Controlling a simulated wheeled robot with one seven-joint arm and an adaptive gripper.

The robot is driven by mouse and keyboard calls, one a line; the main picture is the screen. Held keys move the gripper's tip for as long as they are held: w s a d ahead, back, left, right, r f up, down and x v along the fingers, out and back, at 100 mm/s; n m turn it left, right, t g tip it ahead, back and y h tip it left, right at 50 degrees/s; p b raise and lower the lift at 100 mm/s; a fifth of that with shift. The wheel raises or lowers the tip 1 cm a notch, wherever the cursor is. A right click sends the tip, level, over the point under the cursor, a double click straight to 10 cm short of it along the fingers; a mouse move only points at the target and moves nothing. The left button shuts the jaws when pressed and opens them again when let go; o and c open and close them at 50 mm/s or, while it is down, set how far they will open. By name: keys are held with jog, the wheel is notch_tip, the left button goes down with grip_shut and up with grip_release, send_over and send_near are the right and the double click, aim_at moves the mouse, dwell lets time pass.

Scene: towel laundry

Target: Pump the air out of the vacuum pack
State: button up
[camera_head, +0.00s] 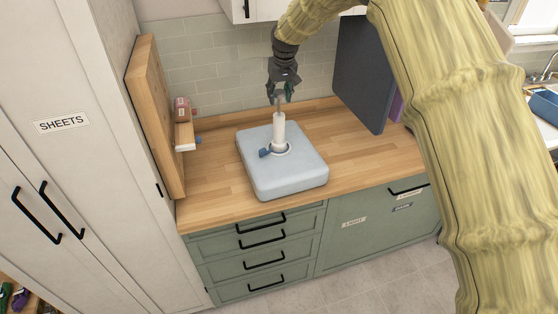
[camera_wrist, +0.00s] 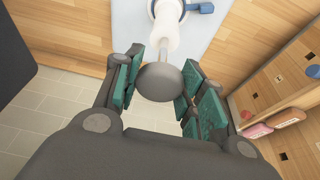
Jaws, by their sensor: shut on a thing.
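The vacuum pack (camera_head: 300,174) is a pale blue, puffy square lying flat on the wooden counter; part of it also shows in the wrist view (camera_wrist: 203,40). A white pump (camera_head: 279,132) stands upright on its round valve, with a blue lever (camera_head: 265,153) at the valve's left. In the wrist view the pump body (camera_wrist: 166,30) leads by a thin rod to a dark round handle (camera_wrist: 159,82). My gripper (camera_head: 282,92) is above the pump, pointing down. Its green-padded fingers (camera_wrist: 160,84) are shut on the pump handle from both sides. The rod shows between handle and body.
A wooden board (camera_head: 158,115) stands upright at the counter's left, with small pink items (camera_head: 182,108) on a ledge. A dark grey panel (camera_head: 364,75) stands at the back right. The wooden counter (camera_head: 213,178) is clear around the pack. A tall SHEETS cabinet (camera_head: 62,150) is at left.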

aim_at(279, 115)
jog(key=shift+f, duration=0.1)
jog(key=shift+s+f+b, duration=0.1)
jog(key=shift+f+b, duration=0.95)
jog(key=shift+f, duration=1.75)
jog(key=shift+r, duration=0.15)
jog(key=shift+r+p, duration=1.05)
jog(key=shift+r, duration=1.3)
jog(key=shift+f, duration=0.15)
jog(key=shift+f+b, duration=1.1)
jog(key=shift+f, duration=1.65)
jog(key=shift+r+p, duration=1.1)
jog(key=shift+r, duration=1.4)
